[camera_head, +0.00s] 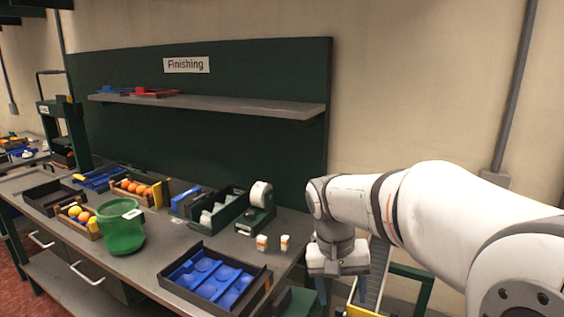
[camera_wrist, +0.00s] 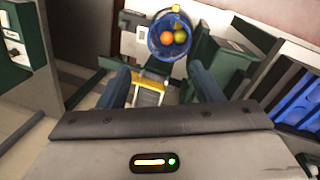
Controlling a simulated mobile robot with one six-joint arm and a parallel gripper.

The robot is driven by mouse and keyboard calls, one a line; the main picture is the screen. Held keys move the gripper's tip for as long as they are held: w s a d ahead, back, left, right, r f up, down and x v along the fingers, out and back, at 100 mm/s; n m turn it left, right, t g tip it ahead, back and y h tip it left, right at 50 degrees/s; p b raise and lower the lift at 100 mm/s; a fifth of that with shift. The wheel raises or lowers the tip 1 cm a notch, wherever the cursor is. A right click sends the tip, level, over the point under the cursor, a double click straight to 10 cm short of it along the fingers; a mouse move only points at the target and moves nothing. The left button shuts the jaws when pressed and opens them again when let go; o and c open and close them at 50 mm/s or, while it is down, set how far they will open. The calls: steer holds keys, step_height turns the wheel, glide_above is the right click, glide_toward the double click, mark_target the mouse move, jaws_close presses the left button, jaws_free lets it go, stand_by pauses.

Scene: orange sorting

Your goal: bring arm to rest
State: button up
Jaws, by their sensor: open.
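My gripper (camera_head: 340,292) hangs at the end of my arm, to the right of the workbench (camera_head: 150,262) in the head view, pointing down. In the wrist view the two blue fingers of my gripper (camera_wrist: 163,86) stand wide apart with nothing held between them. A yellow-edged object (camera_wrist: 149,92) shows beyond and between the fingers, apart from them as far as I can tell. Oranges (camera_head: 133,187) lie in a wooden crate on the bench. Another small crate (camera_head: 93,231) holds orange and yellow fruit.
A green bucket (camera_head: 122,236) and a black tray with a blue insert (camera_head: 262,289) stand on the bench. Two small white-and-orange bottles (camera_head: 262,243) stand near its right end. A blue bucket (camera_wrist: 153,42) with orange and green fruit shows in the wrist view. A shelf (camera_head: 220,104) is above.

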steer(key=s+d+f+t+y, duration=0.1)
steer(key=s, duration=0.5)
steer(key=s+d+f+n+t, duration=0.1)
steer(key=s+d+t, duration=0.1)
steer(key=s, duration=0.4)
steer(key=shift+d+f+n+t+y, duration=0.3)
steer(key=shift+y, duration=0.1)
